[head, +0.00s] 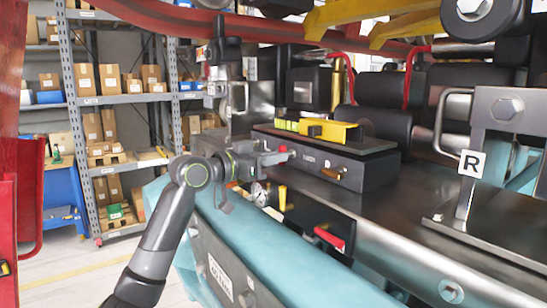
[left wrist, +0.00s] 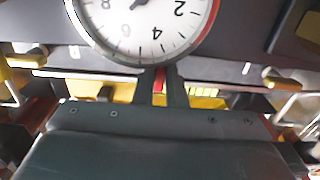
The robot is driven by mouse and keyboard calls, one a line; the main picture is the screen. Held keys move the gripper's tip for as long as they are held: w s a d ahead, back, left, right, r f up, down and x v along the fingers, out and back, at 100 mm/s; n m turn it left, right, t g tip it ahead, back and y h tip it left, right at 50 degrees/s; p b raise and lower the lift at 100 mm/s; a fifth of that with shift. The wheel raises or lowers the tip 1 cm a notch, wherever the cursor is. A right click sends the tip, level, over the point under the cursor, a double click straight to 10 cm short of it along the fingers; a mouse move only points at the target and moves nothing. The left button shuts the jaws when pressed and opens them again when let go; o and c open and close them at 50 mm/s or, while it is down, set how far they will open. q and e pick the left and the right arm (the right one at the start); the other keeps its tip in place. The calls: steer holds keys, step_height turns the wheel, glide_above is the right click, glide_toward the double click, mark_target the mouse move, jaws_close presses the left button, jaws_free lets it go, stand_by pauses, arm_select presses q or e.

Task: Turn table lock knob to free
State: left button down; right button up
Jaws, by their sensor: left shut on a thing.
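My left gripper (head: 277,157) reaches in from the left to the front face of a dark box (head: 355,178) on the steel bench. Its fingers are closed on a small red knob (head: 284,151) at the left of that face. In the left wrist view the red knob (left wrist: 160,79) shows as a narrow strip between the two dark fingers (left wrist: 160,90). The fingers hide most of the knob, so I cannot tell its turned position. Small lettering on the box beside the knob is too blurred to read. My right gripper is not in view.
A round gauge (left wrist: 145,22) with a red-edged rim hangs close to my left fingers. A yellow block (head: 335,131) lies on the box. Below are a yellow handle (head: 282,198) and a red lever (head: 329,238). An R-marked bracket (head: 472,163) stands right; shelves (head: 120,98) stand behind left.

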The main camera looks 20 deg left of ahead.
arm_select(q)
steer(key=c, duration=1.5)
jaws_free()
steer(key=shift+s+a+f, duration=0.1)
steer(key=shift+s+a, duration=0.1)
steer(key=shift+s, duration=0.05)
steer(key=shift+b+v, duration=4.2)
steer(key=shift+v, duration=4.15)
